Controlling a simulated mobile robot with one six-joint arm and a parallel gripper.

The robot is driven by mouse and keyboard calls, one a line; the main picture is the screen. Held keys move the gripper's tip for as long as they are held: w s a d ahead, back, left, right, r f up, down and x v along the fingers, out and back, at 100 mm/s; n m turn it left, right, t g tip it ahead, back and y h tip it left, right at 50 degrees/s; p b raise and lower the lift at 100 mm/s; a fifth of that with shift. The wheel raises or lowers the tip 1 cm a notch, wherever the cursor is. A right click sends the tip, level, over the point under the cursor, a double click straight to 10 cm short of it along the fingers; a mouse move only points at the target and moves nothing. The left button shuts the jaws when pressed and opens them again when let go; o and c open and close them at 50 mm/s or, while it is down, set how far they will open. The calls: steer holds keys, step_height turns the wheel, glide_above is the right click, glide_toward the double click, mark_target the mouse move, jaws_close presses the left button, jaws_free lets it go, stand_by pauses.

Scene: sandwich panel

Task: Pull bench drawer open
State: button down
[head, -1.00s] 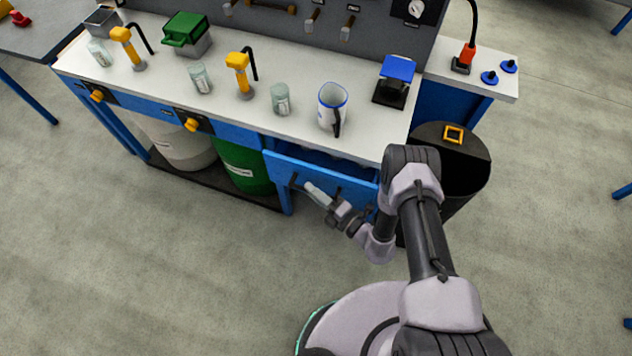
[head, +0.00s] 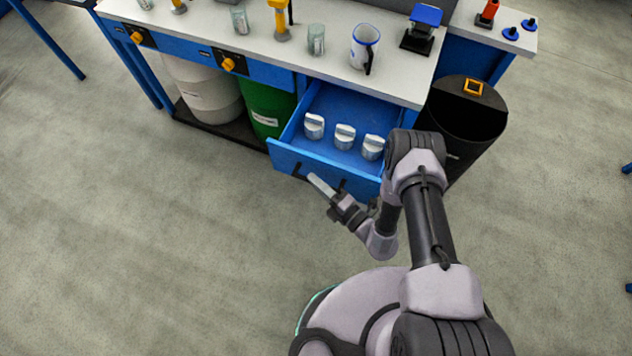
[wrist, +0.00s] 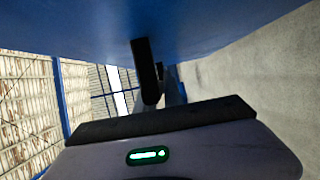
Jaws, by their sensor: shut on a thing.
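The blue bench drawer (head: 278,150) stands well out from the bench, with its inside showing. Its front panel fills the top of the wrist view (wrist: 220,25). Three pale round-topped pieces (head: 345,136) sit in a row inside it. My gripper (head: 318,183) is at the outer face of the drawer front and is shut on the dark drawer handle (wrist: 147,65). The fingers hide part of the handle in the head view.
A black bin (head: 463,115) stands close right of the drawer. A green drum (head: 268,110) is under the bench at left. The floor in front is clear.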

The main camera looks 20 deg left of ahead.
steer(key=shift+s, duration=0.25)
steer(key=c, duration=1.5)
jaws_free()
steer(key=shift+o, duration=0.2)
